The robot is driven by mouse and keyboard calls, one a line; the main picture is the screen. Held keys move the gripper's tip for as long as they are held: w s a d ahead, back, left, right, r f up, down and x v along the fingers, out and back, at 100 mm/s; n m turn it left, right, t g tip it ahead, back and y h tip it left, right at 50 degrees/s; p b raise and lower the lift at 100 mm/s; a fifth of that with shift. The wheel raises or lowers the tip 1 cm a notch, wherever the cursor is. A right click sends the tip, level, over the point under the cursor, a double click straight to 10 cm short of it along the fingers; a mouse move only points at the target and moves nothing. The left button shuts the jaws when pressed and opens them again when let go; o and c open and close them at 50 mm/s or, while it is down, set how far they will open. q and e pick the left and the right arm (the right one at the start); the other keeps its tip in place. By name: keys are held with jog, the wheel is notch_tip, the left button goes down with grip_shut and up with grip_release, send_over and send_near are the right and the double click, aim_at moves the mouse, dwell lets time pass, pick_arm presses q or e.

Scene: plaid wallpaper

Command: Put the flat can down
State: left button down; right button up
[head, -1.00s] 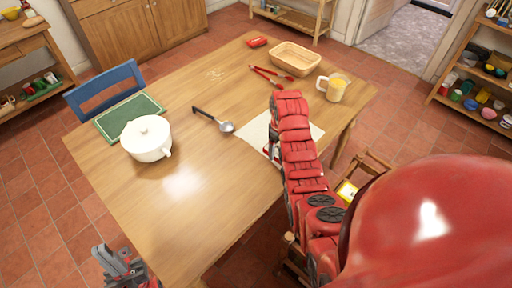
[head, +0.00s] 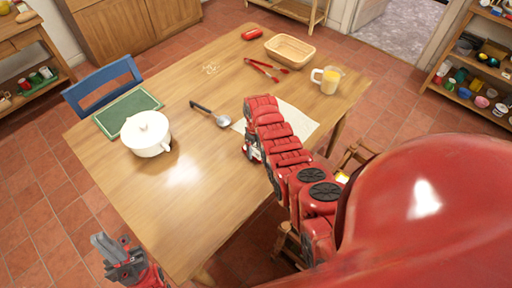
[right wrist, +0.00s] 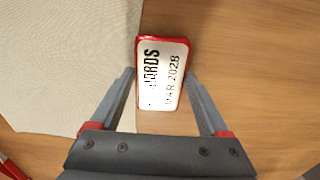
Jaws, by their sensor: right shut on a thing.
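The flat can (right wrist: 162,75) has a red rim and a white face with black print, including a date. In the right wrist view it sits between the two fingers of my right gripper (right wrist: 160,88), which is shut on it. It is over bare wood beside the pale cloth's edge; I cannot tell whether it touches the table. In the head view my right forearm hides most of this gripper and the can. My left gripper (head: 110,248) is off the table's near left corner, with nothing visible in it; its finger opening is unclear.
The wooden table (head: 200,215) holds a pale cloth (head: 300,122), ladle (head: 212,115), white pot (head: 146,135), green board (head: 115,115), red tongs (head: 266,70), basket (head: 289,50), mug (head: 327,80) and small red item (head: 252,33). The near middle of the table is clear.

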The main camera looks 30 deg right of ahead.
jog(key=shift+f, duration=0.15)
jog(key=o, duration=1.4)
jog(key=shift+c, duration=0.2)
